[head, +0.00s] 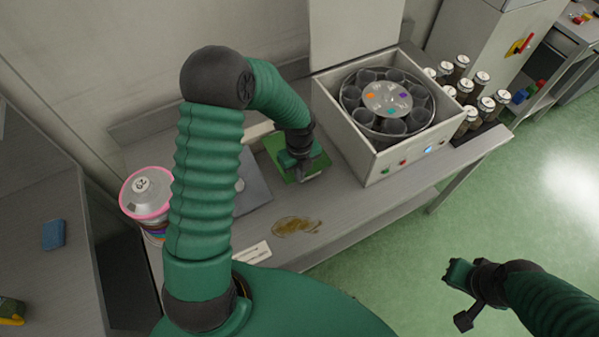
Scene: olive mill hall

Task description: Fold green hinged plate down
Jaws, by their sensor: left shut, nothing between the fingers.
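The green hinged plate (273,143) is on the bench, left of the white centrifuge-like box. My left gripper (311,174) is over the plate's right part, shut and empty, and hides much of it. I cannot tell whether the fingertips touch the plate or how far it is tilted; its hinge is not clear. My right gripper (461,289) is over the green floor at the lower right, away from the bench.
The open white box (365,150) with a round rotor stands right of the plate. Several capped dark jars (464,88) stand beyond it. A grey plate (252,190), a brown spill (296,226) and a pink-rimmed container (146,190) are on the bench's left and front.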

